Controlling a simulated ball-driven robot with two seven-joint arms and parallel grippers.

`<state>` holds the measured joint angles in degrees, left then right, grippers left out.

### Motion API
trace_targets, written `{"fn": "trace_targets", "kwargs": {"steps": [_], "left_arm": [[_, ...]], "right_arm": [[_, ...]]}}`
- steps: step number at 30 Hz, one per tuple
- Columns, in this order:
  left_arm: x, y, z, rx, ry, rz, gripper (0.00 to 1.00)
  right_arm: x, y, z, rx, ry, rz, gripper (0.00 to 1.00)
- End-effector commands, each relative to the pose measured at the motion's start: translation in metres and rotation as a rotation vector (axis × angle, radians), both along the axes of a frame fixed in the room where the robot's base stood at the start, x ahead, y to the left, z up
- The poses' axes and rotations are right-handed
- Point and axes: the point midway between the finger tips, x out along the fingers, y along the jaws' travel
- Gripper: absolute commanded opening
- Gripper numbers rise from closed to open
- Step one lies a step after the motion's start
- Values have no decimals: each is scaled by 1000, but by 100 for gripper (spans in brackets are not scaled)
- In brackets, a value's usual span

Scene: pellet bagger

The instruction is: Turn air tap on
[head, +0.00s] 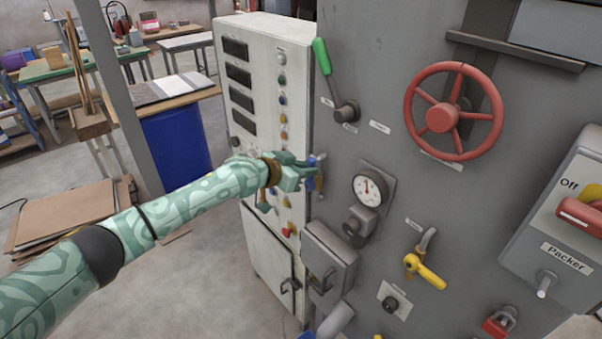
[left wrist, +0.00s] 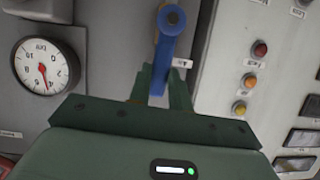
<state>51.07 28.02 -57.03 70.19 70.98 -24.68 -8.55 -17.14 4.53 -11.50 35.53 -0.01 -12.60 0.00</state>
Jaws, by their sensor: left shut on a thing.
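A small tap with a blue lever handle (head: 320,162) is on the left edge of the grey machine panel. My left gripper (head: 312,173) is at this tap, its fingers shut on the blue handle. In the left wrist view the blue handle (left wrist: 166,52) runs from its round end down between my green fingers (left wrist: 162,88). A bit of brass or orange body shows behind it. The tap's label is too small to read. My right gripper is not in view.
Right of the blue tap are a pressure gauge (head: 369,189), a yellow-handled tap (head: 425,271) and a red handwheel (head: 453,112). A green-handled lever (head: 322,57) is above. A white control cabinet (head: 262,85) with buttons stands close on the left. A grey box (head: 329,264) juts out below.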

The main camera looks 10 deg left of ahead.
Motion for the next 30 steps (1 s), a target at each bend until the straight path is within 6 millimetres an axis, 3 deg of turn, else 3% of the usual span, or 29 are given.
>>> {"fn": "trace_targets", "kwargs": {"steps": [21,22,24,30], "left_arm": [[-2,-1,0,-57,47,2,0],[-2,-1,0,-57,47,2,25],[-2,-1,0,-58,46,2,42],[-2,-2,0,-56,45,1,42]], "right_arm": [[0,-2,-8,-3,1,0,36],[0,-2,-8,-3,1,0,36],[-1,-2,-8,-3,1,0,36],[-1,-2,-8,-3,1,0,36]]}}
